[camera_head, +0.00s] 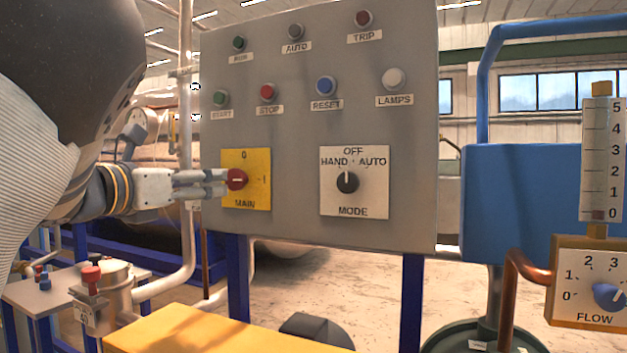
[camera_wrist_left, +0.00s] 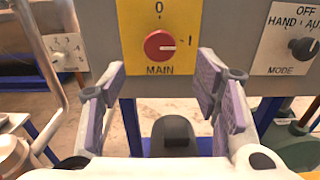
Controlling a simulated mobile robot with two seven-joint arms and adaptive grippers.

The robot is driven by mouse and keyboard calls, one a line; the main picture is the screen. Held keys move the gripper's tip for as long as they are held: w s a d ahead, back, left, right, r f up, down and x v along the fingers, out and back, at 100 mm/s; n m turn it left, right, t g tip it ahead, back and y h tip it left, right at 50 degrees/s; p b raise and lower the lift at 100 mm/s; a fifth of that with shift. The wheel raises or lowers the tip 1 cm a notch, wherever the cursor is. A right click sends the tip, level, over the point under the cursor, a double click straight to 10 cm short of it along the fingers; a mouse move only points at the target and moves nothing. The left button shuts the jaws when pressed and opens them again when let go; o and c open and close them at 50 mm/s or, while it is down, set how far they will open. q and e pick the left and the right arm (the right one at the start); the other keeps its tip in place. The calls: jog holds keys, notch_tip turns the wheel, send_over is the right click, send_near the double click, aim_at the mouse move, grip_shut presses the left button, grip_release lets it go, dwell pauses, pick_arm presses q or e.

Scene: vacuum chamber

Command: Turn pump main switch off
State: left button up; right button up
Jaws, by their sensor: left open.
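The pump main switch (camera_head: 237,180) is a red round knob on a yellow plate (camera_head: 259,198) marked 0, I and MAIN, at the lower left of the grey panel. In the left wrist view the red knob (camera_wrist_left: 157,46) has a white mark on its right side, toward the I. My left gripper (camera_head: 217,182) reaches in from the left with its fingers close to the knob. In the left wrist view the gripper (camera_wrist_left: 162,78) is open, and its two padded fingers stand apart to either side below the knob. Whether a finger touches the knob cannot be told. My right gripper is out of view.
The grey panel (camera_head: 300,130) also carries a black MODE knob (camera_head: 347,181) and rows of buttons and lamps above. A FLOW dial (camera_head: 607,296) and blue box (camera_head: 520,200) stand at right. A yellow surface (camera_head: 200,335) lies below.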

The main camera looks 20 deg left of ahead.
aim_at(233, 177)
pick_arm(q)
jog(key=w, duration=1)
jog(key=shift+w+d+r, duration=0.1)
jog(key=shift+d+r, duration=0.1)
jog(key=shift+d, duration=0.15)
jog(key=c, duration=1.1)
